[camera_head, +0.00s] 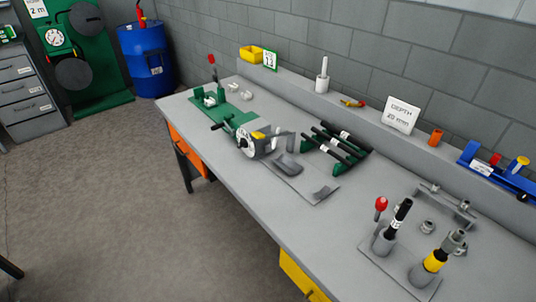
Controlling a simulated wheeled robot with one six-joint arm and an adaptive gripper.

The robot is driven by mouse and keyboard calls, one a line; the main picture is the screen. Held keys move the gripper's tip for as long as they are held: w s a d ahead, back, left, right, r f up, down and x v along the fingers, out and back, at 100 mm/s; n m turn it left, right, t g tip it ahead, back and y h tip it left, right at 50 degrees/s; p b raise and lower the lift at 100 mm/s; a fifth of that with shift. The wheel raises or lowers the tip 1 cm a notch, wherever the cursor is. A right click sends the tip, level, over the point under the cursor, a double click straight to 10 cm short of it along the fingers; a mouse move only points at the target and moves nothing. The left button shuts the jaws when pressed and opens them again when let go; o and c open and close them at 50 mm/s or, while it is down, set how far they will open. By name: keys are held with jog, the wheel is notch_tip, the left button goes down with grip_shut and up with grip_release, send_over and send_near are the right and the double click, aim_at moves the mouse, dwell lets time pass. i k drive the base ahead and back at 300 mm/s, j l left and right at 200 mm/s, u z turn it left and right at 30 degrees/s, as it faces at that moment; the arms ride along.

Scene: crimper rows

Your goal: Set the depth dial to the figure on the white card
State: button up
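The white card (400,116) leans on the ledge at the back of the bench. It reads "DEPTH" with a figure in mm below, which looks like 20 but is too small to be sure. A round white dial (245,142) with dark marks sits on the front of a green crimping machine (237,120) on the bench. It is likely the depth dial; its setting is too small to read. A black handle sticks out to the left of the machine. My gripper is not in view.
The grey bench (330,215) holds a rack of black hoses (338,143), a grey plate and upright fittings (388,237) at the front right. A blue tool (497,172) lies on the ledge. A blue drum (146,58) stands behind. The floor left of the bench is clear.

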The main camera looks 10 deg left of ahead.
aim_at(243, 142)
jog(key=i+j, duration=0.15)
jog(key=j, duration=0.25)
jog(key=i+j, duration=0.1)
jog(key=j, duration=0.25)
jog(key=i+j+u, duration=0.1)
jog(key=j, duration=0.3)
jog(key=i+j, duration=0.2)
jog(key=j, duration=0.2)
jog(key=i+j, duration=0.15)
jog(key=j, duration=0.2)
jog(key=i+j+u, duration=0.1)
jog(key=j, duration=0.3)
jog(key=i+j, duration=0.2)
jog(key=j, duration=0.15)
